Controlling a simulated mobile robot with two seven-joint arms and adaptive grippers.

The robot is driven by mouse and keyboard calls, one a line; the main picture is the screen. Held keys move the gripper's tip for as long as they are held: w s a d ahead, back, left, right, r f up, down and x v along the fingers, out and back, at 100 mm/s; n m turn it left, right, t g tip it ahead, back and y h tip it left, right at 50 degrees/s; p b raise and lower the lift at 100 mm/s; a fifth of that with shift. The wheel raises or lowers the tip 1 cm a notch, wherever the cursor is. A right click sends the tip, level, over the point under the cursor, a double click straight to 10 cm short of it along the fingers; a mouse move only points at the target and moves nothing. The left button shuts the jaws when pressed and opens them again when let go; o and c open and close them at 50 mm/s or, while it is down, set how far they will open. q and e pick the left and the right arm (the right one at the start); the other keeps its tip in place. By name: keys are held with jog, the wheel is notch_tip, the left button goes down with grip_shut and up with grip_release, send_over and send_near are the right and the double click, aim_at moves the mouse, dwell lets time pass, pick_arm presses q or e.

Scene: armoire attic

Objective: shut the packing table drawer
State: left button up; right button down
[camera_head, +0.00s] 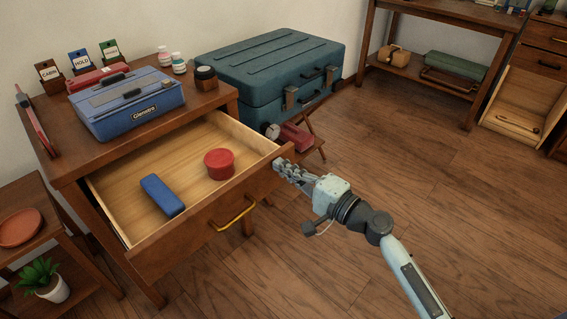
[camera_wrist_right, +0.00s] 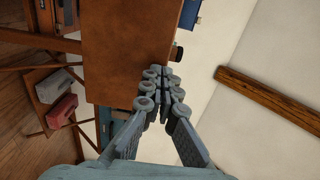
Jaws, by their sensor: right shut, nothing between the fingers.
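The packing table drawer (camera_head: 150,245) is pulled well out of the wooden packing table (camera_head: 75,163). Its pale interior holds a blue case (camera_head: 162,195) and a round red tub (camera_head: 219,164). A yellow handle (camera_head: 233,213) is on its dark wooden front. My right gripper (camera_head: 279,165) is at the right end of the drawer front, its fingers shut and empty. I cannot tell whether they touch the wood. In the right wrist view the shut fingers (camera_wrist_right: 161,77) are over a brown wooden panel (camera_wrist_right: 128,48). My left gripper is not in view.
A blue machine (camera_head: 127,105), label stands and small jars are on the tabletop. A teal trunk (camera_head: 275,70) and a red box (camera_head: 296,138) stand behind the drawer's right side. A low side table (camera_head: 24,240) with a plant is at left. The floor at right is clear.

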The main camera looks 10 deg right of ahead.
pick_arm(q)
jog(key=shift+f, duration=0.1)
pick_arm(e)
jog(key=shift+w+a, duration=0.1)
jog(key=b+x, duration=0.2)
jog(key=x, duration=1)
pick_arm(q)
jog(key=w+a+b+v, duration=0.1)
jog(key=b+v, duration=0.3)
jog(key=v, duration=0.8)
pick_arm(e)
jog(key=x, duration=0.8)
jog(key=shift+w+a+f, duration=0.1)
jog(key=shift+w+a, duration=0.1)
jog(key=shift+w, duration=0.05)
jog(key=shift+x, duration=1.15)
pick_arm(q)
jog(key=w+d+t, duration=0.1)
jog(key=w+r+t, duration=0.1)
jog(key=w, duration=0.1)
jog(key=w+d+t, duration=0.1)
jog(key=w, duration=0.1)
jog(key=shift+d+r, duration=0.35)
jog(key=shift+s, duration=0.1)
